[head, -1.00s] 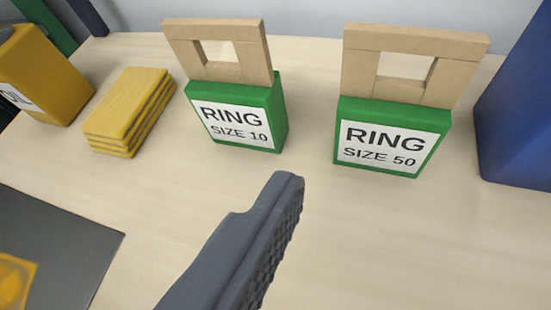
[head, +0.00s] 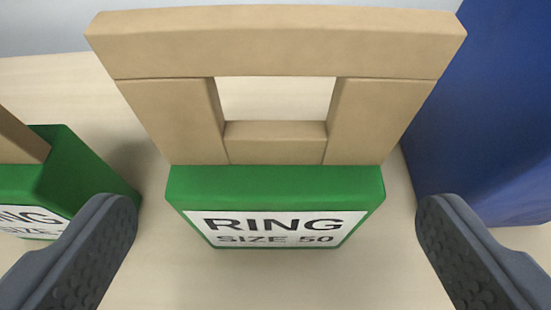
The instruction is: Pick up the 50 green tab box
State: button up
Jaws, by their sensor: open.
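The green box labelled "RING SIZE 50" (head: 275,188) stands in the middle of the head view, with a tan handle-like tab frame (head: 275,45) rising from its top. My gripper (head: 277,215) is open, with one dark finger to the left of the box and the other to the right. Both fingers are apart from the box, with clear gaps. A second green box (head: 88,185), labelled as a ring size box, is cut off at the left edge, close to the left finger, with part of its tan tab showing.
A tall blue object (head: 490,110) stands close on the right, behind the right finger. The pale wooden table (head: 275,285) is bare in front of the size 50 box. A grey wall shows at the back.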

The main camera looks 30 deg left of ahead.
aim_at(276, 220)
jog(key=shift+f+x, duration=0.25)
jog(key=shift+x, duration=2.35)
jog(key=shift+s+d, duration=0.1)
jog(key=shift+s, duration=0.15)
jog(key=c, duration=1.1)
